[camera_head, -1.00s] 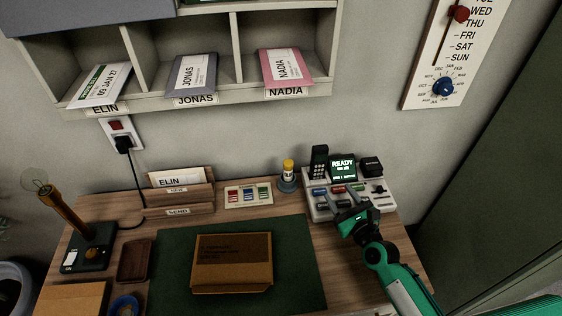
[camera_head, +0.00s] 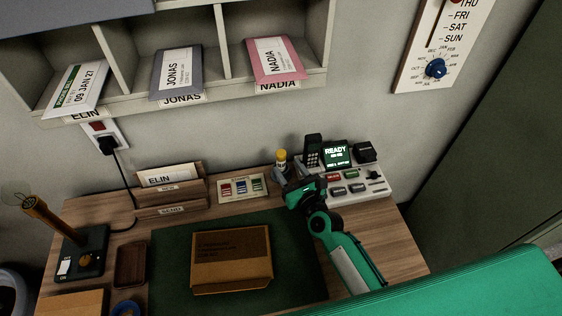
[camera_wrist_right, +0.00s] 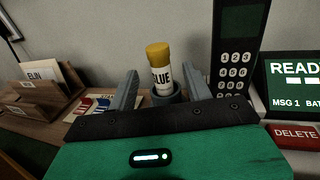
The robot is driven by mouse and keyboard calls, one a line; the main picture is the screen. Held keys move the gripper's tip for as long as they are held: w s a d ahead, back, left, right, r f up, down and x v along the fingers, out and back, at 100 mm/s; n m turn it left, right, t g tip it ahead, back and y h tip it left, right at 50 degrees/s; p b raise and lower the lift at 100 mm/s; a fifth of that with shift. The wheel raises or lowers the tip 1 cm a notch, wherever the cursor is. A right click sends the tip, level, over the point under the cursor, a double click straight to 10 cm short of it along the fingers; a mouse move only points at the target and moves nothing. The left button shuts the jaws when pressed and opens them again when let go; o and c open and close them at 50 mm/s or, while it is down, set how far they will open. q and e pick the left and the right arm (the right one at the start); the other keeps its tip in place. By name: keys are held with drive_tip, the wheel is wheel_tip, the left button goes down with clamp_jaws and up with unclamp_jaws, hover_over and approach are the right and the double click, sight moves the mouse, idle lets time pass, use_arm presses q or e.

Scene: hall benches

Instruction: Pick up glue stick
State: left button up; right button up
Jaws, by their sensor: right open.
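The glue stick (camera_wrist_right: 161,70) is white with a yellow cap and black GLUE lettering. It stands upright in a round grey holder (camera_wrist_right: 168,96) in the right wrist view. In the head view the glue stick (camera_head: 281,158) is at the back of the desk, left of the phone. My right gripper (camera_head: 284,182) is just in front of it there. In the right wrist view my right gripper (camera_wrist_right: 160,84) is open, its fingers to the left and right of the glue stick's line, with nothing held. Whether the fingers reach around it is unclear. My left gripper is not in view.
A phone (camera_head: 312,150) and a console with a READY screen (camera_head: 337,153) stand close right of the glue stick. A card with coloured strips (camera_head: 242,188) lies to its left, beside a letter holder (camera_head: 170,196). A brown box (camera_head: 232,274) lies on the green mat (camera_head: 180,250).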

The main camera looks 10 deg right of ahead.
sight(283, 161)
drive_tip(key=shift+w, duration=0.25)
drive_tip(key=p+x, duration=0.1)
drive_tip(key=x, duration=0.4)
drive_tip(key=c, duration=1.1)
drive_tip(key=shift+r+p, duration=0.6)
drive_tip(key=shift+r, duration=4.4)
